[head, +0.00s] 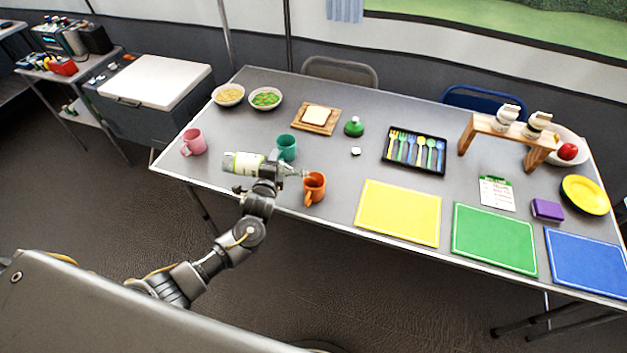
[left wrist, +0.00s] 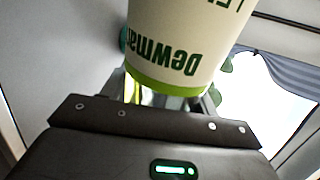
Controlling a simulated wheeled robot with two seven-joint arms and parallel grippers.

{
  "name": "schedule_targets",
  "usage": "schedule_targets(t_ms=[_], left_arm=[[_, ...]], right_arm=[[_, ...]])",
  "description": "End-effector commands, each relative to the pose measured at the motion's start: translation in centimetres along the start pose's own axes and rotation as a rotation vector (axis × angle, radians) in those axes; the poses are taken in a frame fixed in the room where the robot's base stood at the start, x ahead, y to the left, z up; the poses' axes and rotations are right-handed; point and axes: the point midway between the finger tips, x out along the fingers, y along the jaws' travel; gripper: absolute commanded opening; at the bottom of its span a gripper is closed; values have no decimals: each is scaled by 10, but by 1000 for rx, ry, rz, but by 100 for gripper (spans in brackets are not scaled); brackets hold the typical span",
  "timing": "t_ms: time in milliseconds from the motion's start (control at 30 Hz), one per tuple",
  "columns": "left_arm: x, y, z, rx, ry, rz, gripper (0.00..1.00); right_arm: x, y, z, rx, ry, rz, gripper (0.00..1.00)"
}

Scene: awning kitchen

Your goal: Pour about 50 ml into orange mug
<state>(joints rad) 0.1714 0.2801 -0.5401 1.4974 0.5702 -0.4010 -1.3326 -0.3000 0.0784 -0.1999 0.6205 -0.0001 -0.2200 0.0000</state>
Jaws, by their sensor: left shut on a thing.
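My left gripper (head: 268,172) is shut on a bottle (head: 243,163) with a pale label and green bands. The bottle lies about level above the table's front edge, its clear neck pointing right toward the orange mug (head: 315,186). The neck end is close to the mug's rim; I cannot tell whether liquid is flowing. The orange mug stands upright near the front edge. In the left wrist view the label of the bottle (left wrist: 185,45) fills the top middle, with "Dewma" lettering upside down. My right gripper is not in view.
A teal mug (head: 287,147) stands just behind the bottle, and a pink mug (head: 194,142) to the left. A green round object (head: 354,127) and a small white piece (head: 355,152) lie behind. A yellow mat (head: 398,212) lies right of the orange mug.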

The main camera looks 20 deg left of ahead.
Motion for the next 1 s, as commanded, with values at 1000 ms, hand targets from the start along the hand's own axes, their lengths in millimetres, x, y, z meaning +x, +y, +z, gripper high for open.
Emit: schedule_targets(t_ms=[1000], left_arm=[[4, 17, 1, -277, 74, -1, 30]], right_arm=[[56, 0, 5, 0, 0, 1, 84]])
